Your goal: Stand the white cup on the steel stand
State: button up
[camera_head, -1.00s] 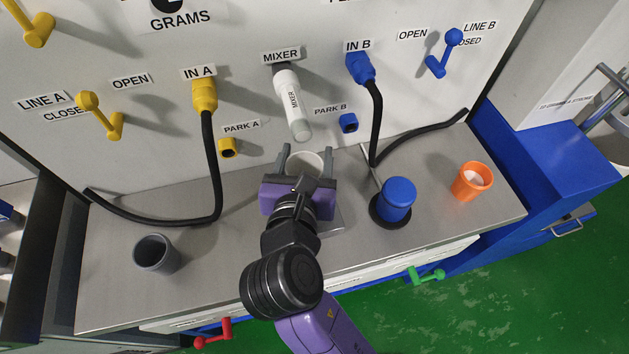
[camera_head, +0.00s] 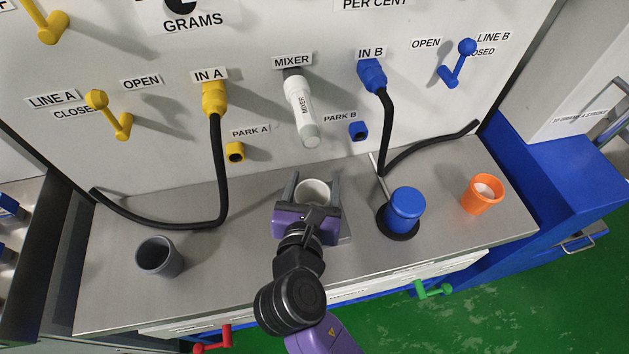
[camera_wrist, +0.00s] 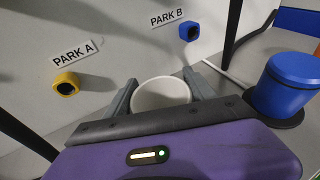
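The white cup (camera_head: 313,188) is upright between the two grey fingers of my gripper (camera_head: 314,180), below the mixer nozzle. My gripper is shut on it, one finger at each side. The wrist view shows the cup's round open rim (camera_wrist: 161,92) between the fingers. The steel stand (camera_head: 346,233) shows only as a flat plate edge at the right of my gripper; the rest is hidden under the gripper and cup. Whether the cup's base touches the stand cannot be seen.
The mixer nozzle (camera_head: 301,110) hangs from the panel behind the cup. A blue capped container (camera_head: 405,205) stands close on the right, with an orange cup (camera_head: 481,196) farther right. A grey cup (camera_head: 158,257) stands at left.

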jog(key=shift+o, duration=1.1)
jog(key=shift+r, duration=0.1)
jog(key=shift+s+r, duration=0.15)
jog(key=shift+s, duration=0.15)
jog(key=d+v, duration=0.1)
jog(key=v, duration=1)
jog(key=shift+s+a, duration=0.2)
jog(key=shift+a, duration=0.3)
jog(key=shift+r, duration=0.1)
